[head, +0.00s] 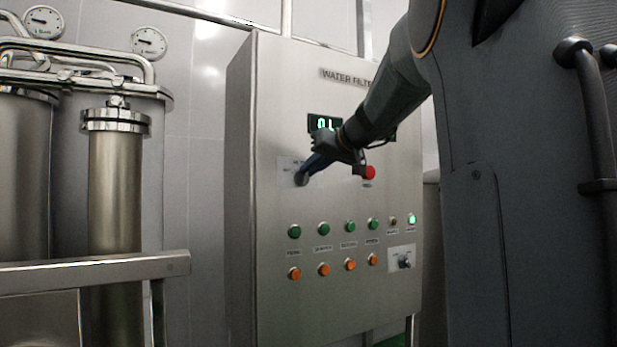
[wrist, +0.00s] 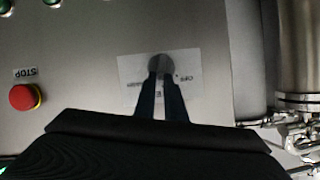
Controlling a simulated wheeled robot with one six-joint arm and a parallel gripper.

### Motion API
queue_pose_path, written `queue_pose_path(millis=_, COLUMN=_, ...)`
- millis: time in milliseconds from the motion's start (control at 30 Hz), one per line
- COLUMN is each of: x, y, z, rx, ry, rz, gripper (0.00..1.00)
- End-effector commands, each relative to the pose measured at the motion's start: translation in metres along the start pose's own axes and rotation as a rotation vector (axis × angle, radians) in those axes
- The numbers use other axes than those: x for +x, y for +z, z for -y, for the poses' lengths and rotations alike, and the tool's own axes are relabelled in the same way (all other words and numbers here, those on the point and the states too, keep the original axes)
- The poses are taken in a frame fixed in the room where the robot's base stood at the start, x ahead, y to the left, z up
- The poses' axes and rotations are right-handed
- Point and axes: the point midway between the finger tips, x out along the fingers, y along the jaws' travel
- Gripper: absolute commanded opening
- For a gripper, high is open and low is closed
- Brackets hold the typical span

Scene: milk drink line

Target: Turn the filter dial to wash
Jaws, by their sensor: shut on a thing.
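The filter dial (head: 301,179) is a dark round knob on a pale label plate on the steel water filter cabinet. In the wrist view the dial (wrist: 160,65) sits at the tips of my gripper (wrist: 160,85). The label plate (wrist: 190,88) around it reads OFF on one side; other wording is too small or partly covered. My gripper (head: 308,170) reaches from the upper right in the head view, its fingers shut on the dial. The fingers hide part of the dial and plate, so I cannot tell which setting it points to.
A red stop button (wrist: 24,97) is near my gripper on the cabinet (head: 262,240). Rows of green buttons (head: 323,228) and orange buttons (head: 323,269) are below, with a small selector switch (head: 404,261). Steel filter cylinders (head: 115,190) and a rail (head: 90,270) stand at left.

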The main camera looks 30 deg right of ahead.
Motion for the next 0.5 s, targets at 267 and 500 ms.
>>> queue_pose_path(millis=267, x=0.003, y=0.004, z=-0.011, rx=0.243, ry=-0.098, rz=-0.001, gripper=0.0)
queue_pose_path(millis=500, x=0.003, y=0.006, z=-0.017, rx=0.446, ry=-0.182, rz=-0.001, gripper=0.0)
